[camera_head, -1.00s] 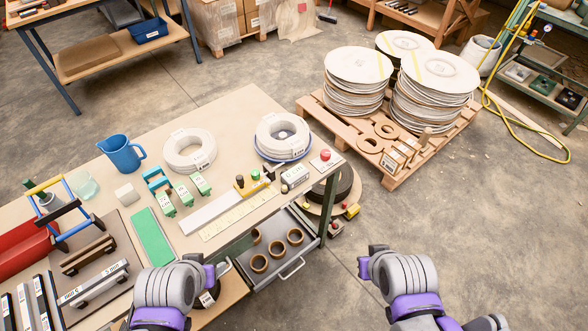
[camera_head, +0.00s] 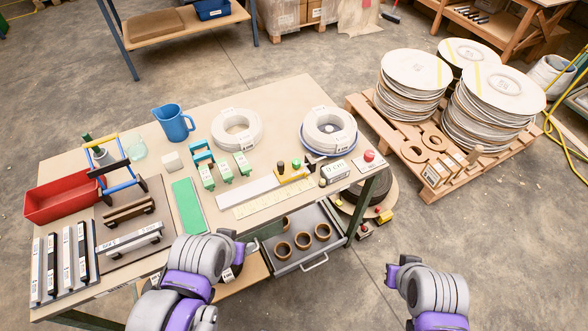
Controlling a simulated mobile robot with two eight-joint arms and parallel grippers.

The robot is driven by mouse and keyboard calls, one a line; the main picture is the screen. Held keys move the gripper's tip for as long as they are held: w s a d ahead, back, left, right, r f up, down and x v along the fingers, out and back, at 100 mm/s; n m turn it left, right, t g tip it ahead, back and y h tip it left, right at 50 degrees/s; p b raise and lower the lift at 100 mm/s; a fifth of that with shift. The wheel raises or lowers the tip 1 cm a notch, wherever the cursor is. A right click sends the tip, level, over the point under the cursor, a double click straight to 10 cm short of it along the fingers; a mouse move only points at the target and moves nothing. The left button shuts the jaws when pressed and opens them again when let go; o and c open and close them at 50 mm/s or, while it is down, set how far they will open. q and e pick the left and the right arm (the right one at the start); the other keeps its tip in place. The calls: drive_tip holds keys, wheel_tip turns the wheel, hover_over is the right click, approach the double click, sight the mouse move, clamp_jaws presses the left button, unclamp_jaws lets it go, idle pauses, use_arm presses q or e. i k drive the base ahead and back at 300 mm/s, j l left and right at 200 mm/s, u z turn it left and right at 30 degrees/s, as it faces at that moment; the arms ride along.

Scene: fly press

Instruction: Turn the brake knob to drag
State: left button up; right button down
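I cannot single out the brake knob with certainty. A small red knob (camera_head: 364,231) and a yellow block (camera_head: 384,216) sit low beside a dark reel (camera_head: 378,190) under the table's right end. A red mushroom-shaped button (camera_head: 369,155) is on the table's right corner. My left gripper (camera_head: 238,250) is at the table's front edge, left of the open drawer, with no knob visibly in it. My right gripper (camera_head: 394,272) is over bare floor, in front of the reel and apart from it. The finger gaps are too unclear to judge.
The workbench (camera_head: 270,100) holds a blue jug (camera_head: 174,123), white coils (camera_head: 237,130), a red tray (camera_head: 62,198) and several small fixtures. The drawer (camera_head: 290,262) with brown rings sticks out in front. A pallet (camera_head: 460,180) with stacked discs stands right. Floor at front right is clear.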

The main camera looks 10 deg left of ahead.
sight(369, 156)
drive_tip(key=i+l+u, duration=0.2)
drive_tip(key=u, duration=0.15)
drive_tip(key=i+l+u, duration=0.15)
drive_tip(key=l+u, duration=0.2)
drive_tip(key=i+l+u, duration=0.1)
drive_tip(key=l+u, duration=0.25)
